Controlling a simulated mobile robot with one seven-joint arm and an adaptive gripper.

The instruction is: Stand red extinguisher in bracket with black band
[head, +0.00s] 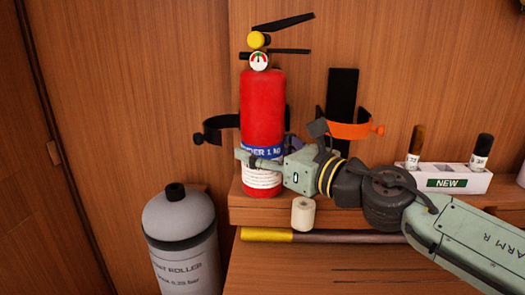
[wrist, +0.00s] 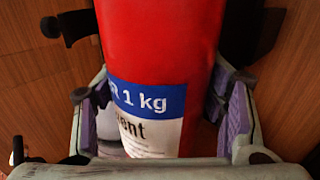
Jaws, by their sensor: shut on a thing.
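The red extinguisher (head: 262,105) is upright at the shelf, with a yellow knob, gauge and black levers on top. My gripper (head: 262,165) is shut on its lower body, around the blue and white label. In the wrist view, my gripper's fingers (wrist: 162,112) sit on both sides of the red cylinder (wrist: 165,45). The bracket with the black band (head: 216,125) is on the wall behind the extinguisher, which hides most of it. Band parts show on both sides. I cannot tell whether the extinguisher is inside the band or whether its base touches the shelf.
A bracket with an orange band (head: 350,130) is on the wall to the right. A white "NEW" rack (head: 447,181) with small bottles stands on the shelf (head: 330,217).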

